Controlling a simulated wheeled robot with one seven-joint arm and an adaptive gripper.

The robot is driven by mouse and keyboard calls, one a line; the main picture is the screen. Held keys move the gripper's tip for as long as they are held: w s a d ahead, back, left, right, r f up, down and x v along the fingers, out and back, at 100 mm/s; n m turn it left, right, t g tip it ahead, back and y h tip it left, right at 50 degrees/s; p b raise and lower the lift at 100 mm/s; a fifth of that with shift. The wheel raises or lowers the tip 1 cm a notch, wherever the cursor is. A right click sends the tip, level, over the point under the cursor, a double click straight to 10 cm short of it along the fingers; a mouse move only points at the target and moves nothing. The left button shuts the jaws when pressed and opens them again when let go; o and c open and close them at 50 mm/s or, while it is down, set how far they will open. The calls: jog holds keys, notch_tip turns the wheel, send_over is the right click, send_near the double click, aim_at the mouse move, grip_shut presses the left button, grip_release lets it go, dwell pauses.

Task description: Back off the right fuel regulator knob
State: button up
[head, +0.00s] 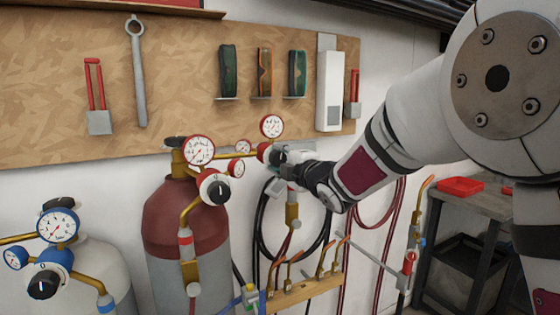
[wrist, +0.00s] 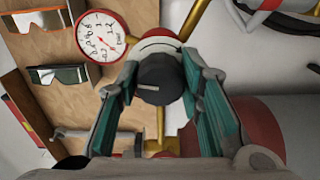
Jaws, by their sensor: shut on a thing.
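The right fuel regulator knob (wrist: 158,80) is dark, with a white index line pointing left in the wrist view. It sits on a red-and-white regulator body (wrist: 163,42). My gripper (wrist: 160,76) is shut on the knob, one teal-padded finger on each side. In the head view my gripper (head: 287,158) reaches the right regulator from the right and hides much of its knob. A white-faced gauge (wrist: 102,37) with a red rim is beside the knob; it also shows in the head view (head: 271,126).
The left fuel regulator knob (head: 216,190) is on the dark red cylinder (head: 188,270). A blue-trimmed regulator (head: 46,283) is at far left. Hoses (head: 262,225) and a wooden torch rack (head: 305,291) hang below my gripper. A dark cart (head: 465,245) stands at right.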

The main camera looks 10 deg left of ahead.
jog(key=o, duration=1.2)
jog(key=v, duration=1.2)
